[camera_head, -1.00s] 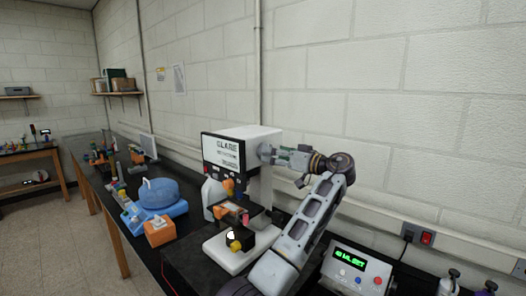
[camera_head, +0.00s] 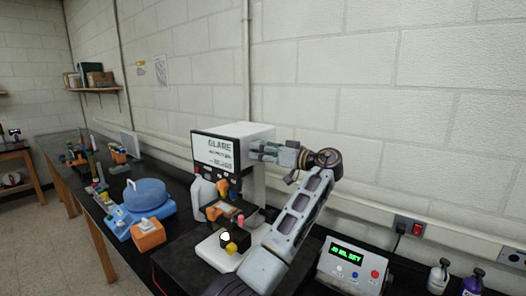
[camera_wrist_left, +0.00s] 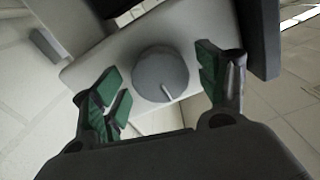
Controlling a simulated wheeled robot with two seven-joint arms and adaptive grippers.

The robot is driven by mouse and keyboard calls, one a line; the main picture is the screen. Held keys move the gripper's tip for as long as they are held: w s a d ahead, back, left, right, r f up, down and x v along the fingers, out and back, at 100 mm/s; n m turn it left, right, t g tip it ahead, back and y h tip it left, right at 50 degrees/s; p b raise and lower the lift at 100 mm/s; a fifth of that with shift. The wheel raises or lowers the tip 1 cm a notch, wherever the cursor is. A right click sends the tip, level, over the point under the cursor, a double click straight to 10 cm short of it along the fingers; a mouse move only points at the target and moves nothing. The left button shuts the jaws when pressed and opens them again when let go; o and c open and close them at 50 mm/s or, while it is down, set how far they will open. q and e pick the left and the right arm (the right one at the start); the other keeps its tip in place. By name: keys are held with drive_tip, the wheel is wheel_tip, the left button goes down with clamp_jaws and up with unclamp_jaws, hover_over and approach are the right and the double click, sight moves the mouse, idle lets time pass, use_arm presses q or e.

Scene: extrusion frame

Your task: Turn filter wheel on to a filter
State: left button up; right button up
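The filter wheel shows in the left wrist view as a round grey knob (camera_wrist_left: 160,72) with a white pointer mark, on the light side face of a machine. In the head view that machine (camera_head: 258,188) is a white and black unit with a lettered front panel. My left gripper (camera_head: 266,151) is at the machine's right side; the knob is not discernible there. In the left wrist view the left gripper (camera_wrist_left: 163,91) is open, its green fingertips on either side of the knob. Whether they touch it I cannot tell. My right gripper is in neither view.
A grey control box (camera_head: 353,268) with a green display stands at the right. A blue device (camera_head: 146,197) and an orange box (camera_head: 147,236) stand left of the machine. Two bottles (camera_head: 438,276) stand at the far right. The white wall is close behind.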

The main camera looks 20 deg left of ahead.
use_arm(q)
drive_tip(key=c, duration=1)
